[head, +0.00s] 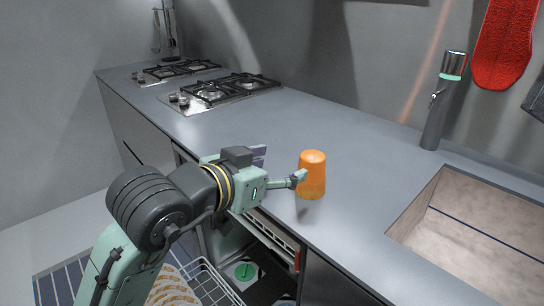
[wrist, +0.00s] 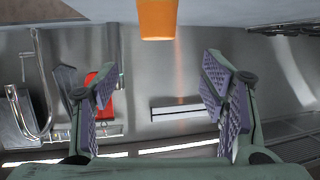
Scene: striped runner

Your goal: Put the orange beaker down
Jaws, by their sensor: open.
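The orange beaker (head: 313,170) appears to stand upright with its narrow end up on the grey counter (head: 350,215), close to the front edge. My gripper (head: 281,165) is open, with its fingers spread at the beaker's left side. One fingertip overlaps the beaker's left edge in the head view. In the wrist view the beaker (wrist: 157,20) is at the top, cut off by the picture edge. It is centred between the spread fingers (wrist: 160,78) but beyond them, and no pad visibly presses on it. The contact with the counter is not shown clearly.
A sink (head: 480,235) is sunk into the counter at right, with a tap (head: 440,105) behind it. A gas hob (head: 225,90) lies at the back left. Below my arm, an open dishwasher rack (head: 205,285) holds plates. The counter behind the beaker is clear.

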